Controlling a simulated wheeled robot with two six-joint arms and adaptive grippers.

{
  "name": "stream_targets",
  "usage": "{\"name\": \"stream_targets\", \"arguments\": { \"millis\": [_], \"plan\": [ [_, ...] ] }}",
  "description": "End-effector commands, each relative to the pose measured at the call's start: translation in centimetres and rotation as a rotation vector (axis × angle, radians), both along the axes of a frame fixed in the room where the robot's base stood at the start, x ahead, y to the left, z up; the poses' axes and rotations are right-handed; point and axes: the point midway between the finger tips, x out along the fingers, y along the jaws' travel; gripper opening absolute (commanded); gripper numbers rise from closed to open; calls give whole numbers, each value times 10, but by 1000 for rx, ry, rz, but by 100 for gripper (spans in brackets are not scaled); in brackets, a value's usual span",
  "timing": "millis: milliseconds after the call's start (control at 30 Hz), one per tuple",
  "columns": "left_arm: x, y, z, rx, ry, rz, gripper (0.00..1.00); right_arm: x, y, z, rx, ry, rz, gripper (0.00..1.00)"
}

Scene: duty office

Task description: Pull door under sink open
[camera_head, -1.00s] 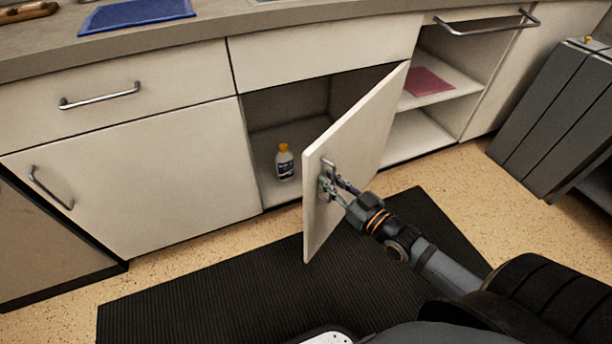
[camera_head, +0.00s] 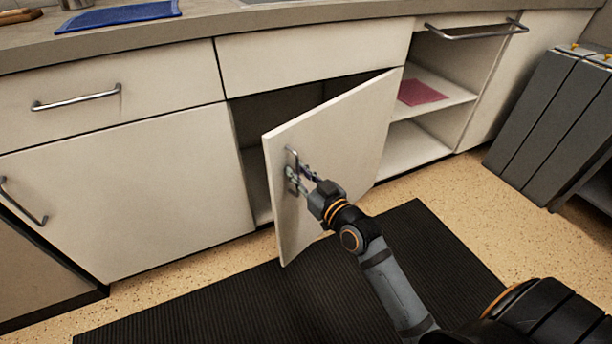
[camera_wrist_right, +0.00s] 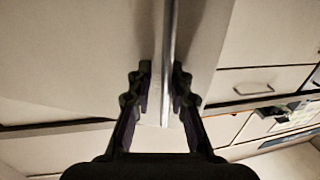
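The white door under the sink (camera_head: 345,150) stands partly open, hinged on its right side. Its metal handle (camera_head: 291,170) is upright near the free left edge. My right gripper (camera_head: 297,180) is at this handle. In the right wrist view, the handle bar (camera_wrist_right: 169,60) runs between the two fingers of my right gripper (camera_wrist_right: 162,95). The fingers are apart, with a gap on the left of the bar; the bar lies close to the right finger. The cupboard interior (camera_head: 255,170) shows as a dark gap left of the door. My left gripper is not in view.
A black ribbed mat (camera_head: 220,310) lies on the floor below. A closed cupboard door (camera_head: 130,190) is left of the opening. Open shelves with a pink cloth (camera_head: 420,92) are to the right, and grey bins (camera_head: 555,120) stand farther right. A blue cloth (camera_head: 118,15) lies on the counter.

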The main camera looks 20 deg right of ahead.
Motion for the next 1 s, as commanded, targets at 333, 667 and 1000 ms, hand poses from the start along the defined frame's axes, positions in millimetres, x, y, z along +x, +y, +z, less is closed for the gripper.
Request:
{"name": "stream_targets", "arguments": {
  "millis": [333, 667, 1000],
  "plan": [
    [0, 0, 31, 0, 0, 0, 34, -24, -15, 3, -5, 4, 1, 17],
    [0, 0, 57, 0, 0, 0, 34, -45, -29, 4, -4, 2, 1, 17],
    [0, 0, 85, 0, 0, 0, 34, -67, -44, 3, -4, 3, 1, 17]
  ]
}}
